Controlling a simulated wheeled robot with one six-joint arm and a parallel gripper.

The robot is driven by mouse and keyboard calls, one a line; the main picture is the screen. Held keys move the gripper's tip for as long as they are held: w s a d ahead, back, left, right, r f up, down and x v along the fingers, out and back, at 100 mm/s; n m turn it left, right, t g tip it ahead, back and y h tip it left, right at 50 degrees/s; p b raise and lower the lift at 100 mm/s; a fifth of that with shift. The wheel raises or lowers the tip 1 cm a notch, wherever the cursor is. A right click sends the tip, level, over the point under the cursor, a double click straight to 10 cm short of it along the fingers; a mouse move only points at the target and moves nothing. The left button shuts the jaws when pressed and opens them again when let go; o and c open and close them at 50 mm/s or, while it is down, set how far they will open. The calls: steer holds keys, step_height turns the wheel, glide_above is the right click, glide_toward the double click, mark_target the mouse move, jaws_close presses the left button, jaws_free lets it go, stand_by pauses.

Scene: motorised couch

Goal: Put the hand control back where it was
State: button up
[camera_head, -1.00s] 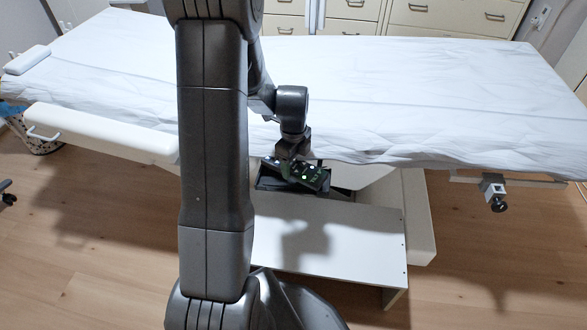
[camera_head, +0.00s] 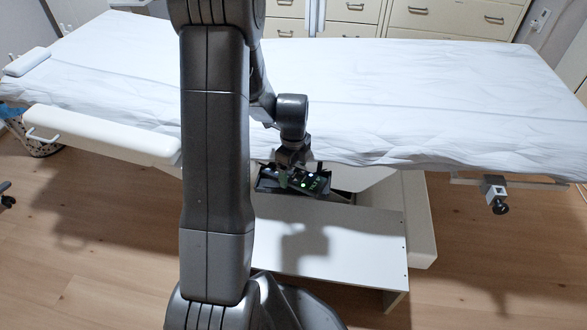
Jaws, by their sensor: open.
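The hand control (camera_head: 308,180) is a dark handset with small lit green and white buttons. It lies tilted in or on a dark tray (camera_head: 264,187) below the front edge of the couch, above a white shelf. My gripper (camera_head: 291,167) is open at the left part of the hand control, just above it. The fingertips are small and dark against the dark handset, so I cannot tell whether they touch it. My arm hides part of the couch and whatever lies left of the tray.
The couch (camera_head: 420,95) with a white sheet overhangs the tray closely. A white shelf (camera_head: 340,240) lies below it. A padded armrest (camera_head: 105,134) is at the left, and a clamp (camera_head: 494,193) hangs at the right. The wooden floor in front is clear.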

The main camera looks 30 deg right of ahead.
mark_target(293, 175)
step_height(293, 175, up, 12)
steer(key=p, duration=0.3)
step_height(293, 175, down, 13)
steer(key=b, duration=0.3)
steer(key=shift+r+b, duration=0.2)
steer(key=shift+b, duration=0.15)
step_height(293, 175, up, 3)
steer(key=shift+f+p, duration=0.1)
steer(key=shift+p, duration=0.55)
steer(key=shift+r, duration=0.65)
